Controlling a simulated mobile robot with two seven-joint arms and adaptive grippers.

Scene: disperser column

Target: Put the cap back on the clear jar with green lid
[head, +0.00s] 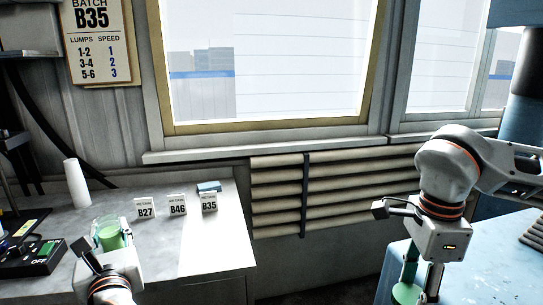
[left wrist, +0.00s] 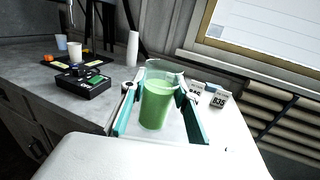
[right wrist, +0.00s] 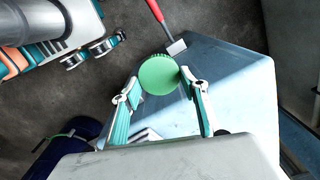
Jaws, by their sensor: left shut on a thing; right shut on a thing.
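The clear jar (left wrist: 157,104) stands upright with green contents and an open top. My left gripper (left wrist: 155,90) is shut around its sides, one finger on each side. In the head view the jar (head: 110,236) is at the lower left, by the grey counter. The round green lid (right wrist: 158,75) is between the fingertips of my right gripper (right wrist: 160,82), which is shut on it. In the head view the lid (head: 407,293) shows at the bottom edge, low beside the blue surface, far to the right of the jar. The lid and the jar are well apart.
The grey counter (head: 200,240) holds label cards (head: 177,205), a white cylinder (head: 76,184), a small blue block (head: 209,187) and a black device (head: 35,258). A blue-topped surface (right wrist: 235,95) is under my right gripper. A gap separates the two surfaces. A red-handled tool (right wrist: 158,15) lies beyond the lid.

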